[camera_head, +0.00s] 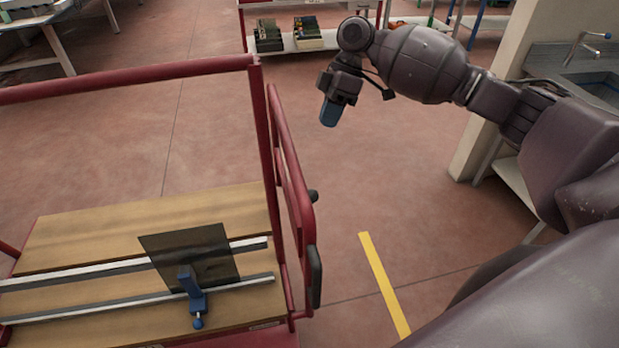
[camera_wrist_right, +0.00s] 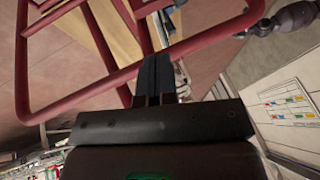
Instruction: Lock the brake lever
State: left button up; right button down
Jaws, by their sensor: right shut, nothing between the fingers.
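A red cart frame (camera_head: 262,120) stands at the left in the head view, with a red side loop (camera_head: 291,175) on its right side. I cannot tell for sure which part is the brake lever. My right gripper (camera_head: 328,116) hangs in the air beyond and right of the loop, apart from it, with its blue fingers pointing down. In the right wrist view its fingers (camera_wrist_right: 156,75) are together and empty, with red tubing behind them. My left gripper is not in view.
The cart's wooden deck (camera_head: 60,232) carries rails, a dark glass pane (camera_head: 172,245) and a blue clamp (camera_head: 195,300). A yellow floor stripe (camera_head: 384,284) lies right of the cart. A shelf rack (camera_head: 350,38) and a sink (camera_head: 597,85) stand behind. Floor between is clear.

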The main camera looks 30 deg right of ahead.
jog(key=s+p+x, duration=0.1)
jog(key=s+x, duration=0.1)
jog(key=x, duration=1.1)
jog(key=shift+a+r, duration=0.1)
dwell(0.3)
